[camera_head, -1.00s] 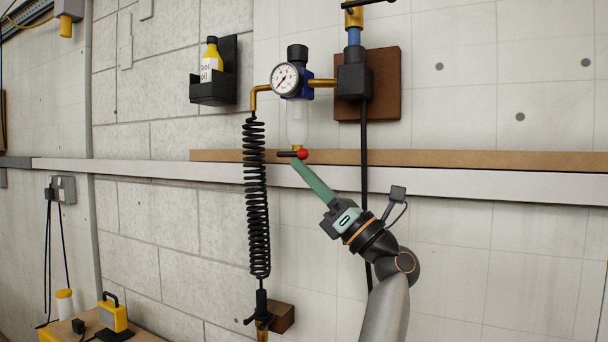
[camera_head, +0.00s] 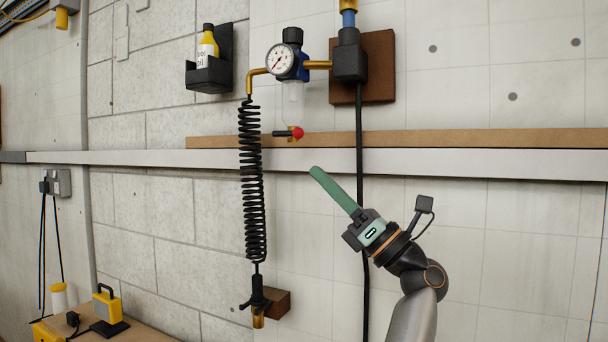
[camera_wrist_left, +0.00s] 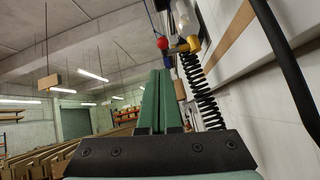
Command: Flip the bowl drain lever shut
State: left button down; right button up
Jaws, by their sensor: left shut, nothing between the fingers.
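The clear bowl (camera_head: 293,92) hangs under the blue regulator (camera_head: 291,66) beside the gauge (camera_head: 280,59). Below the bowl is the drain lever (camera_head: 282,133), a short dark bar lying about level, with a red ball (camera_head: 297,133) at its right. My left gripper (camera_head: 314,170) has long green fingers, shut and empty, below and slightly right of the lever and apart from it. In the left wrist view the shut fingers (camera_wrist_left: 160,75) point up toward the red ball (camera_wrist_left: 162,42) and a brass part (camera_wrist_left: 195,44). My right gripper is out of view.
A coiled black hose (camera_head: 251,185) hangs left of the lever. A black cable (camera_head: 360,200) runs down behind my arm. A wooden strip (camera_head: 450,139) and grey rail (camera_head: 480,165) cross the wall. An oil bottle holder (camera_head: 210,75) is at upper left.

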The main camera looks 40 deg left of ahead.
pick_arm(q)
jog(key=d, duration=0.3)
jog(key=w+d+f, duration=0.1)
jog(key=shift+d+f, duration=0.1)
jog(key=shift+d, duration=0.3)
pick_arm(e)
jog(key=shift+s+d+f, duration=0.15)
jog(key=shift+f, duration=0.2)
